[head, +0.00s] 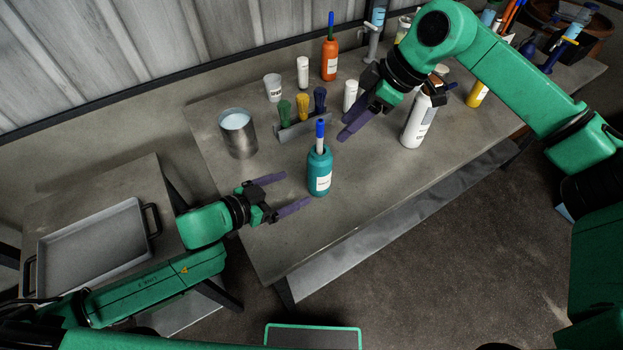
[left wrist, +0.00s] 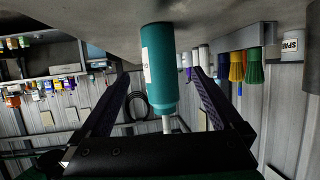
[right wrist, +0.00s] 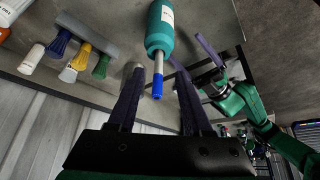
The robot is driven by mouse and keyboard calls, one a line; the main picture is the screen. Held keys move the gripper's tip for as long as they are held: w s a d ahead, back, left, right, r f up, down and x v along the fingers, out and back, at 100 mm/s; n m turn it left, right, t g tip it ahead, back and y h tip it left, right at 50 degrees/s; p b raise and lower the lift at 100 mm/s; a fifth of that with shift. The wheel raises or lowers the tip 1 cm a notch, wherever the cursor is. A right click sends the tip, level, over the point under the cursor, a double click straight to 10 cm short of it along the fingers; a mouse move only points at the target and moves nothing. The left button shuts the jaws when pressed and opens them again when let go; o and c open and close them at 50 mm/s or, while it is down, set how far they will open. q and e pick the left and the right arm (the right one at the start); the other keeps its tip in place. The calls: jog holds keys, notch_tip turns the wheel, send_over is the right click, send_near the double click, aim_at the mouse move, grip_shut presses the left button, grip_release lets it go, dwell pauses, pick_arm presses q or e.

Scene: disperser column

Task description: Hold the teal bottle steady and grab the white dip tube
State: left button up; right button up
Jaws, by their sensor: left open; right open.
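The teal bottle (head: 319,172) stands upright near the front edge of the workbench, with a white label. The white dip tube (head: 320,143) rises from its neck and ends in a blue top (head: 320,129). My left gripper (head: 297,189) is open, just left of the bottle, fingers pointing at it. In the left wrist view the bottle (left wrist: 158,65) appears inverted between the fingertips. My right gripper (head: 357,118) is open, above and right of the tube. In the right wrist view the blue top (right wrist: 157,90) lies between the spread fingers, with the bottle (right wrist: 160,30) beyond.
A metal pot (head: 238,136) and a rack of coloured brushes (head: 302,127) stand behind and left of the bottle. A white bottle (head: 416,122) stands right, near my right arm. An orange bottle (head: 330,60) is at the back. A grey tray (head: 92,246) lies on the left table.

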pick_arm(q)
jog(key=x, duration=1)
jog(key=shift+w+d+f, duration=0.2)
jog(key=shift+w+d, duration=0.05)
jog(key=c, duration=1.4)
jog(key=shift+c, duration=0.2)
pick_arm(e)
jog(key=shift+o, duration=0.3)
jog(key=shift+a+r+n, duration=0.15)
jog(key=shift+a+n, duration=0.05)
jog(key=shift+n, duration=0.3)
pick_arm(q)
jog(key=shift+a, duration=0.1)
pick_arm(e)
jog(key=n+t+h, duration=0.3)
jog(key=n+h, duration=0.2)
jog(key=n, duration=1.5)
send_near(321, 125)
jog(key=x, duration=1.2)
grip_shut()
